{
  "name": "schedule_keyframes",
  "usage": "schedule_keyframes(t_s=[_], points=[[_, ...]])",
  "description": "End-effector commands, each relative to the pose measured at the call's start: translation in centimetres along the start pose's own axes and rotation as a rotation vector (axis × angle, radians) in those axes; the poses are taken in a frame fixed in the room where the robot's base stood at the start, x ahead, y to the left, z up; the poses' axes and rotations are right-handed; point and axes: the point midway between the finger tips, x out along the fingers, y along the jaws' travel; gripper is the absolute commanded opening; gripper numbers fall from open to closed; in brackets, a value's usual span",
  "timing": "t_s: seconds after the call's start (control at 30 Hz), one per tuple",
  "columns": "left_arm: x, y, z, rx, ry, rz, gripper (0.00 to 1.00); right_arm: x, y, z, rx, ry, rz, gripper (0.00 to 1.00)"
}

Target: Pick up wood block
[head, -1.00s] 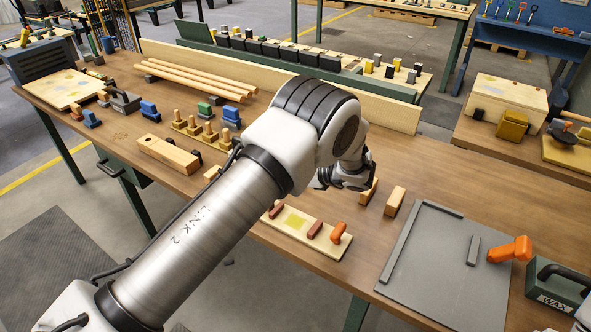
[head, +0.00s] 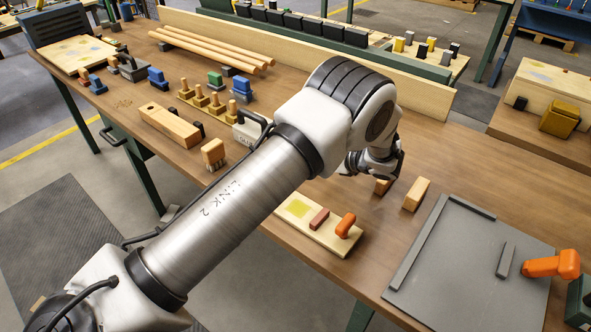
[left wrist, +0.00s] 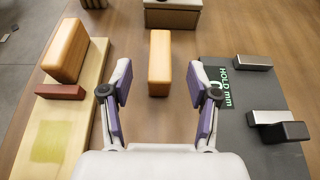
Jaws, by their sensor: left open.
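In the left wrist view a wood block (left wrist: 159,62) stands straight ahead, centred between the fingers. My left gripper (left wrist: 160,97) is open and empty, with its two purple-padded fingers spread to either side; the block lies beyond the fingertips, apart from them. A larger tan block (left wrist: 67,50) shows at the left in the wrist view. My right gripper is not in view.
A grey mat (head: 455,270) with raised bars lies to the right.

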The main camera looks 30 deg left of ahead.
Motion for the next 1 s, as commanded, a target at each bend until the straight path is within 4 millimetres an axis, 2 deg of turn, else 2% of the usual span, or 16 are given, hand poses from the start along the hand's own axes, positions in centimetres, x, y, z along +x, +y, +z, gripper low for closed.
schedule_keyframes(t_s=[0.03,0.1,0.37,0.53,0.6,0.7,0.87,0.9,0.97,1.0], points=[[0.6,0.0,-1.5,0.000,0.000,0.000,0.60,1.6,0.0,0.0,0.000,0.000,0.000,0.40],[1.0,0.0,-2.2,0.000,0.000,0.000,0.60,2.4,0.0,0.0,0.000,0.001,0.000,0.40],[3.8,0.1,-1.6,0.000,0.001,0.003,0.60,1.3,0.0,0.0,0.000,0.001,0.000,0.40],[6.7,0.1,-0.8,-0.001,0.001,0.004,0.60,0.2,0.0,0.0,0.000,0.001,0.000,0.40],[7.9,0.1,-1.0,0.001,0.002,0.003,0.60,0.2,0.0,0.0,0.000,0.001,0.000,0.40],[8.6,0.0,-1.1,0.000,0.000,0.000,0.60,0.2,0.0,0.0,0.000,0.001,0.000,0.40],[8.6,0.0,-1.1,0.000,0.000,-0.001,0.60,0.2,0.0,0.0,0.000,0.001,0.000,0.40],[8.6,0.0,-1.1,0.000,0.000,-0.001,0.53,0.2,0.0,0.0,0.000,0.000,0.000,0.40],[8.6,0.0,-1.1,0.000,0.000,-0.001,0.32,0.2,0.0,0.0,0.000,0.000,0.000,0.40],[8.6,0.0,-1.1,0.000,0.000,-0.001,0.18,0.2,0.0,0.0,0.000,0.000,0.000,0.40]])
